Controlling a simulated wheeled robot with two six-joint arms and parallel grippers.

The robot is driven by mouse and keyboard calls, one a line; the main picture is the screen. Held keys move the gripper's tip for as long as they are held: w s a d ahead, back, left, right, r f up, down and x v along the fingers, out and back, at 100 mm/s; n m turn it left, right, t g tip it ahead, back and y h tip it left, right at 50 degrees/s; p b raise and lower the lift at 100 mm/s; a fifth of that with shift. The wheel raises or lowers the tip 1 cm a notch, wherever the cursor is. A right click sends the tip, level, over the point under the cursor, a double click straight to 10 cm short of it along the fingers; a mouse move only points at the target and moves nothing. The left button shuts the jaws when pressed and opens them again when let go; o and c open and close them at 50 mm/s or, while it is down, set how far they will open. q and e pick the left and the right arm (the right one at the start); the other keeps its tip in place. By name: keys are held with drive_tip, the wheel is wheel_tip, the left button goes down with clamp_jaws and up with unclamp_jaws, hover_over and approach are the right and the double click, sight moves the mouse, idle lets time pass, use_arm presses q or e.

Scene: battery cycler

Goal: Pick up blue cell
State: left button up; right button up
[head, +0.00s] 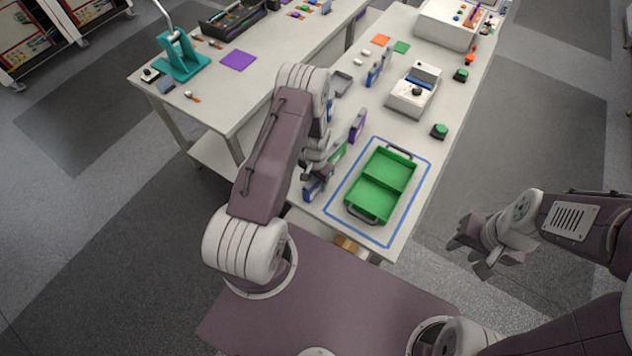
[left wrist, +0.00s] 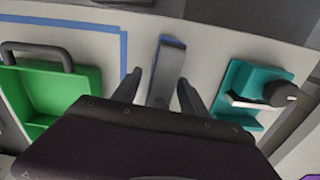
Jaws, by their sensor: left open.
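A blue upright slab, likely the blue cell (head: 314,189), stands at the table's near left edge, just outside the blue tape outline. My left gripper (head: 318,171) is directly above it, partly hidden by its own wrist. In the left wrist view the open left gripper (left wrist: 160,88) has a narrow grey-blue slab (left wrist: 166,70), apparently this cell, between or just beyond its fingers; contact cannot be told. My right gripper (head: 470,256) is open and empty off the table at the right.
A green tray (head: 381,184) with handles sits inside the blue tape, right of my left gripper. Green (head: 339,156) and purple (head: 357,125) upright pieces stand close behind it. A teal fixture (left wrist: 240,88) with a dark knob is beside the slab.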

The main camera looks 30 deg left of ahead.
use_arm(q)
clamp_jaws()
idle(1.4)
